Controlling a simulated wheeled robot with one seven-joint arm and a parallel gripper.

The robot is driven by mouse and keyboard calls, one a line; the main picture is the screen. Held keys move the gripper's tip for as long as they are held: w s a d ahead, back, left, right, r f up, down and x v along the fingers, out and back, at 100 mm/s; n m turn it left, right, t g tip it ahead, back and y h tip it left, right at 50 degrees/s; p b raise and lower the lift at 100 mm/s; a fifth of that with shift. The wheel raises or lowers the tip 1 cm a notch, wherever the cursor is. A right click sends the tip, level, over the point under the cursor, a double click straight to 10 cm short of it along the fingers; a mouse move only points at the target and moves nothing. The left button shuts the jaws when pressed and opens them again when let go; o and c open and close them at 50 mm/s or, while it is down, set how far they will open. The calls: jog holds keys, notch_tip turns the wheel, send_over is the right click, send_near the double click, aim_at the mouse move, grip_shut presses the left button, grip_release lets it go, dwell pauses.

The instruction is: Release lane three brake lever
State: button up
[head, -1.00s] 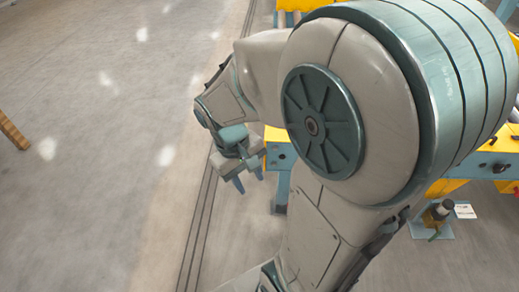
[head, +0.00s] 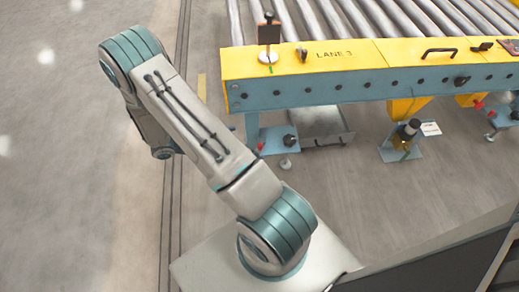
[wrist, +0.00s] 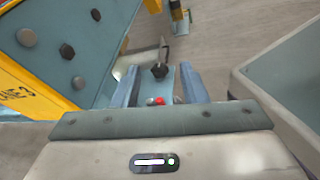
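The lane 3 conveyor end carries a yellow top rail (head: 345,57) marked "LANE 3" over a blue side plate. Below its left end, a blue foot bracket (head: 277,138) holds a black knob (head: 290,140) and a small red tip (head: 261,146). In the wrist view, the black knob (wrist: 160,71) and red tip (wrist: 158,101) show between the fingers of my gripper (wrist: 159,70). The fingers are apart and empty. Contact with the knob cannot be told. Which part is the brake lever is unclear.
A small upright post with a dark plate (head: 269,32) and a short metal lever (head: 302,54) stand on the yellow rail. Another bracket with a black-topped cylinder (head: 405,133) stands right. The bolted blue side plate (wrist: 85,50) is close left of my gripper. Floor at left is clear.

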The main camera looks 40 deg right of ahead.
aim_at(260, 147)
notch_tip(260, 147, down, 21)
jog(key=n+t+h+b, duration=0.3)
jog(key=n+t+h, duration=0.1)
jog(key=n+t, duration=0.45)
jog(key=shift+n+g, duration=0.25)
jog(key=shift+g, duration=0.2)
jog(key=d+b, duration=0.1)
jog(key=d, duration=0.3)
jog(key=w+d+b, duration=0.1)
jog(key=d, duration=0.4)
jog(key=d+b, duration=0.2)
jog(key=d, duration=0.3)
jog(key=shift+w+d, duration=0.1)
jog(key=shift+w, duration=0.1)
grip_shut()
